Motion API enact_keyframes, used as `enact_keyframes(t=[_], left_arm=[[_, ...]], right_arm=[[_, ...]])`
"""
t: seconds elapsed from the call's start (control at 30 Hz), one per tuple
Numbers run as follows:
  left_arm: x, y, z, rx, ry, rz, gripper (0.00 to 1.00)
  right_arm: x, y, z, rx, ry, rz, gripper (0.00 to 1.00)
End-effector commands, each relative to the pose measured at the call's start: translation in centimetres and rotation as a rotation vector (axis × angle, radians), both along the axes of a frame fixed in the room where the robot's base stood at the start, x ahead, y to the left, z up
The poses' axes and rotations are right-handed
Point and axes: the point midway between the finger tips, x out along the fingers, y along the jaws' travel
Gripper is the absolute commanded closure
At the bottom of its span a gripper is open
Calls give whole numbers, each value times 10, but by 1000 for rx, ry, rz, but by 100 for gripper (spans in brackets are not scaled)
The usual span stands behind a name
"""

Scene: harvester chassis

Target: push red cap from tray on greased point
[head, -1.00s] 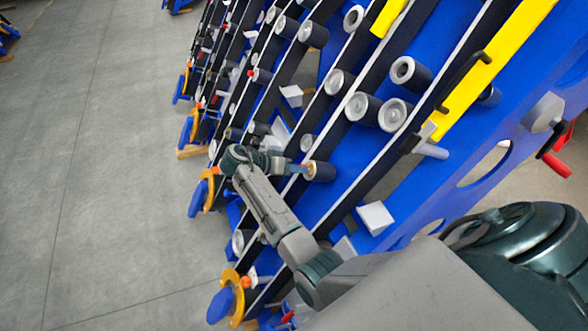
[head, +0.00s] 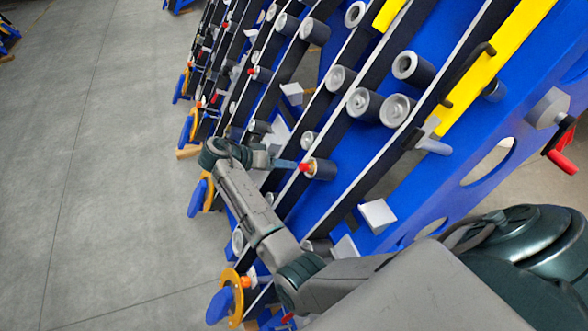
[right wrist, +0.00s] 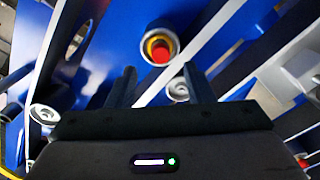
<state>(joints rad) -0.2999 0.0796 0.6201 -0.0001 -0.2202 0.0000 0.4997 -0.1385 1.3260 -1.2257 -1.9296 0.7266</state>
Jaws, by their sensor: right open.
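A red cap (head: 305,167) sits at the end of a dark roller (head: 322,170) on the blue chassis in the head view. In the right wrist view the red cap (right wrist: 160,51) shows inside a yellow ring in the roller's pale round end. My right gripper (head: 291,164) is just left of the cap in the head view, its fingers pointing at it. In the right wrist view the right gripper (right wrist: 160,74) is open, with nothing between its fingers and the cap ahead of the tips. My left gripper is not in view. I cannot make out a tray.
The blue chassis (head: 440,200) carries slanted dark rails with pale edges and several rollers close around my gripper. A white block (head: 376,215) sits right of my forearm. Open grey floor (head: 90,160) lies to the left.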

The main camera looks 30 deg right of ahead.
Motion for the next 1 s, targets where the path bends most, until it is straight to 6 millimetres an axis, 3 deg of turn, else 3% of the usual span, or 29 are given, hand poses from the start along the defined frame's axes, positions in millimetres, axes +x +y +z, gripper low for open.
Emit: enact_keyframes(t=[0.1,0.3,1.0], left_arm=[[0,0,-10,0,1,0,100],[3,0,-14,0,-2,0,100],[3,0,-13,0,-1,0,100]], right_arm=[[5,21,9,3,-3,1,53],[10,39,22,1,0,2,53],[10,42,25,-1,0,1,53]])
